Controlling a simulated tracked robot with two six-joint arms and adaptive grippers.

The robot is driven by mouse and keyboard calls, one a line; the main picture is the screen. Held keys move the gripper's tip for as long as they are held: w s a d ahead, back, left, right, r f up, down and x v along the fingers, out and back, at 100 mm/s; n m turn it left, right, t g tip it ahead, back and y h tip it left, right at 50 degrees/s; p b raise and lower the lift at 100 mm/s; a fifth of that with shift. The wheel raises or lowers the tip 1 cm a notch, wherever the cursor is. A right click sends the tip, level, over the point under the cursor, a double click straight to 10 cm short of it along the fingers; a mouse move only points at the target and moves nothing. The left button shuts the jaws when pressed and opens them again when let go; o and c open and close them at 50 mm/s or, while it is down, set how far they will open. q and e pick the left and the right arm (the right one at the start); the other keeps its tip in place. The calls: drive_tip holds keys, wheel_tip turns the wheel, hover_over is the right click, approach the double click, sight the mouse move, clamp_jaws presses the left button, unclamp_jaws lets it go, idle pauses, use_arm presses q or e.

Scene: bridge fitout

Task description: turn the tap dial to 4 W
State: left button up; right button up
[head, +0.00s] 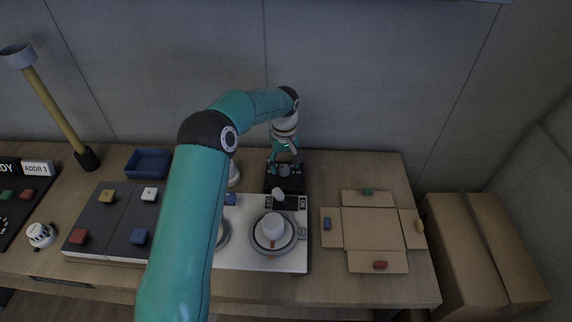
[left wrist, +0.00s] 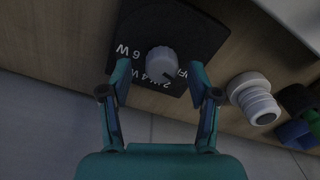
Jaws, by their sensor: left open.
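The tap dial is a light grey round knob (left wrist: 162,62) on a black panel (left wrist: 205,35). White lettering runs around the knob; "6 W" reads clearly, while the other marks are partly covered by the knob or hard to read. I cannot tell for sure which mark the knob points to. My left gripper (left wrist: 160,94) is open, its fingers on either side of the knob's near side, apart from it. In the head view the left gripper (head: 285,158) is above the black dial panel (head: 271,186) at the back of the table. The right gripper is not in view.
A white fitting (left wrist: 254,97) stands beside the panel in the wrist view. An open cardboard box (head: 370,229) lies right; a blue tray (head: 148,162) sits left. The wall is close behind.

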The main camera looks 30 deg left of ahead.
use_arm(q)
drive_tip(key=shift+f, duration=0.5)
drive_tip(key=c, duration=1.1)
drive_tip(key=shift+d, duration=0.15)
drive_tip(key=shift+c, duration=0.3)
